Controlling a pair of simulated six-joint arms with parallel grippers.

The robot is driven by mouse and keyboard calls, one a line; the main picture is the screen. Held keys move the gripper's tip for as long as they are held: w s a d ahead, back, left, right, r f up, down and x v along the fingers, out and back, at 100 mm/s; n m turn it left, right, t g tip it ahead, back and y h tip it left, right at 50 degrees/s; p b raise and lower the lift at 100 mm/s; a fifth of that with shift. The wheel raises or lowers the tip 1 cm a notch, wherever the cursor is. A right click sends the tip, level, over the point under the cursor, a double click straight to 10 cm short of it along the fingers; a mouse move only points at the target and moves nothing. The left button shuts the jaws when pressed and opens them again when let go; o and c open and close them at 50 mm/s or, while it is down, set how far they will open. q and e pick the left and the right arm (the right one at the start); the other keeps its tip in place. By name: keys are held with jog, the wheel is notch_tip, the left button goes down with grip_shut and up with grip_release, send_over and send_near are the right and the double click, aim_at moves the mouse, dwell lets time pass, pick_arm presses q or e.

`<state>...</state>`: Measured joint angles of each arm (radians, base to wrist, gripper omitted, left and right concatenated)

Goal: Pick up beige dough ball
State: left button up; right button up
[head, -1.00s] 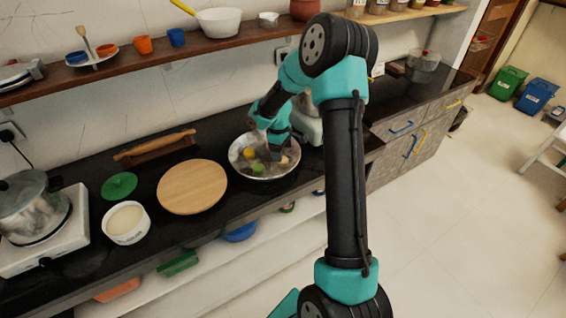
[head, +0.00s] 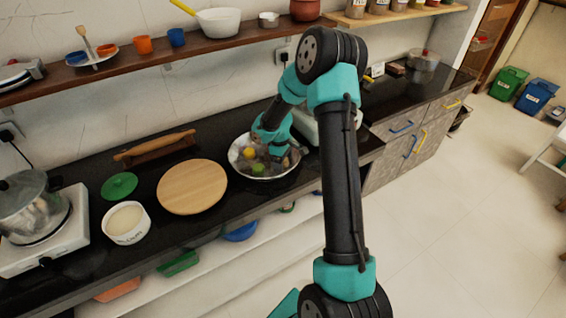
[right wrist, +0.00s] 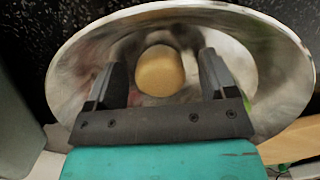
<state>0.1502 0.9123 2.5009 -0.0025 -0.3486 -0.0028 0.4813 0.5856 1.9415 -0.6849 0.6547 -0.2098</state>
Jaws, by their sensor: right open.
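In the right wrist view a tan-beige dough ball (right wrist: 160,72) lies in the metal bowl (right wrist: 270,75), between the two fingers of my right gripper (right wrist: 161,62). The gripper is open, with a gap on each side of the ball. In the head view the right gripper (head: 280,153) reaches down into the bowl (head: 236,167) on the counter. A yellow ball (head: 249,153) and a green ball (head: 257,169) lie left of the gripper there. The beige ball is mostly hidden by the gripper in that view. My left gripper is out of view.
A round wooden board (head: 192,187) lies left of the bowl. A white tub (head: 126,223), a green lid (head: 119,186), a rolling pin (head: 155,147) on a stand and a pot (head: 34,205) on a stove stand further left. A shelf (head: 140,68) runs above the counter.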

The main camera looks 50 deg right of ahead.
jog(key=shift+c, duration=0.4)
jog(key=c, duration=0.9)
notch_tip(320, 180, up, 10)
dwell(0.3)
jog(key=o, duration=0.3)
jog(key=shift+c, duration=1.2)
